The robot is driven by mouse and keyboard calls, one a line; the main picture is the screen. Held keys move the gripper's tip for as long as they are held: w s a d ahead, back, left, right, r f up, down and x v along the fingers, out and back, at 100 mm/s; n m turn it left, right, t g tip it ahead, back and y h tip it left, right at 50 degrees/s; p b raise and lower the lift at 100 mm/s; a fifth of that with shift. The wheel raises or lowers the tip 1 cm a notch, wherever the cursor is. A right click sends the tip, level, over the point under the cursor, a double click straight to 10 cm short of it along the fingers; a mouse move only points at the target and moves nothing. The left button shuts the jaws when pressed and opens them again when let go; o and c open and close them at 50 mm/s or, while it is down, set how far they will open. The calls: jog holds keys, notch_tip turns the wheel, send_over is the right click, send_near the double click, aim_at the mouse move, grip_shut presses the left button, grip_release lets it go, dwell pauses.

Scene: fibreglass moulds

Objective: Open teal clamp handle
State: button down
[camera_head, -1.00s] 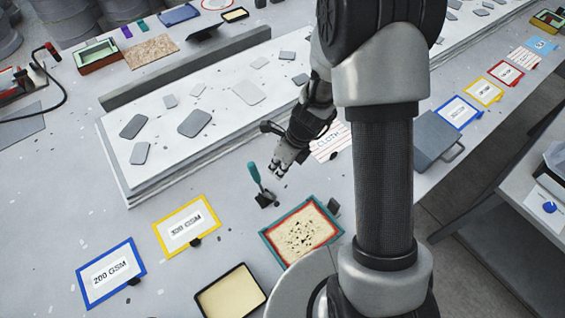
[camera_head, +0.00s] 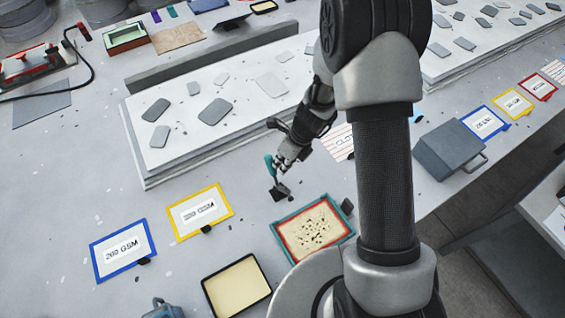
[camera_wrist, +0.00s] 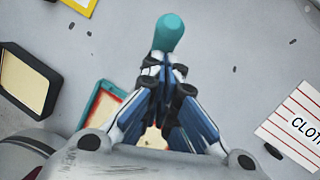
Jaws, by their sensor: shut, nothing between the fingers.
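The teal clamp handle (camera_head: 268,163) stands up, tilted a little, from a small dark clamp base (camera_head: 280,192) on the grey table. In the wrist view the rounded teal handle (camera_wrist: 169,32) shows just beyond my fingertips, and its lower part is hidden behind them. My gripper (camera_head: 283,161) is shut and empty, close against the right side of the handle in the head view. The fingers (camera_wrist: 165,66) meet at the handle in the wrist view; whether they touch it I cannot tell.
A teal-and-red framed tray (camera_head: 286,243) of speckled cream material lies just below the clamp. A black tray (camera_head: 209,287), yellow card (camera_head: 178,223) and blue card (camera_head: 101,263) lie left. A white slab (camera_head: 150,177) with grey pieces lies behind.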

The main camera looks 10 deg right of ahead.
jog(key=w+p, duration=0.1)
jog(key=p, duration=0.2)
jog(key=w+a+f+g+p, duration=0.1)
jog(key=p, duration=0.2)
jog(key=w+g+p, duration=0.1)
jog(key=p, duration=0.2)
jog(key=shift+w+a+f+h+p, duration=0.25)
jog(key=shift+w+a+h+p, duration=0.05)
jog(key=shift+w+h, duration=0.1)
jog(key=shift+d+r, duration=0.1)
jog(key=p+v, duration=0.2)
jog(key=v, duration=1.1)
jog(key=shift+d, duration=0.35)
